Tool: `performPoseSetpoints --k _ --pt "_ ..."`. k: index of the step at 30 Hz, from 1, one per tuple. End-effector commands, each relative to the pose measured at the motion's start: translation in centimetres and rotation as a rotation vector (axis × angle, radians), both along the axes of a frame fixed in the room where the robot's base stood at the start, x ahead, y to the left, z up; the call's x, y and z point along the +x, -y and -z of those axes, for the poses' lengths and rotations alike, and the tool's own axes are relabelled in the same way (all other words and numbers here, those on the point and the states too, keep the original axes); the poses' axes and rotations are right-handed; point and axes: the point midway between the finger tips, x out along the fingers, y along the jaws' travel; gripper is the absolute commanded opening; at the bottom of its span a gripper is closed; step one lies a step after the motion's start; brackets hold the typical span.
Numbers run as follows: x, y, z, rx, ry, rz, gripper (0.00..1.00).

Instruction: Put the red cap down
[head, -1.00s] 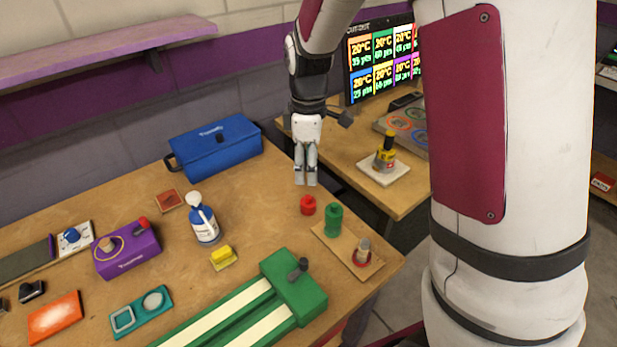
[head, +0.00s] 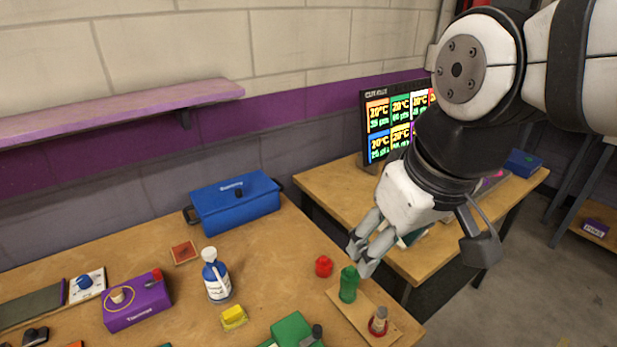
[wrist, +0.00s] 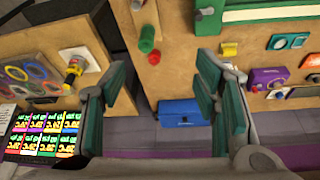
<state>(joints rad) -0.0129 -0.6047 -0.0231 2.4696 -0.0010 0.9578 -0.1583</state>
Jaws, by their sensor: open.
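The red cap (head: 324,265) stands on the wooden table, just left of the green cylinder (head: 348,284). In the wrist view the red cap (wrist: 154,57) shows beside the green cylinder (wrist: 146,38), between my fingers and beyond them. My gripper (head: 362,256) is up at the right of the cap in the head view, over the table's right edge. Its fingers are apart with nothing between them in the wrist view (wrist: 160,95). The cap is apart from the gripper.
A wooden board (head: 350,316) carries the green cylinder and a peg with a red ring (head: 378,322). A blue toolbox (head: 235,203), a white-and-blue bottle (head: 216,276) and a yellow block (head: 233,316) stand to the left. A second table with a screen (head: 380,125) is behind.

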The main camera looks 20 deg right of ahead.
Motion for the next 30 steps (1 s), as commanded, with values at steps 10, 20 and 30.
performPoseSetpoints --k 10,20,30 --pt "-3.4 0.1 0.2 0.035 0.051 0.147 0.56" --pt "-3.3 0.1 0.2 0.034 0.050 0.146 0.56" --pt "-3.3 0.1 0.2 0.034 0.051 0.145 0.56"
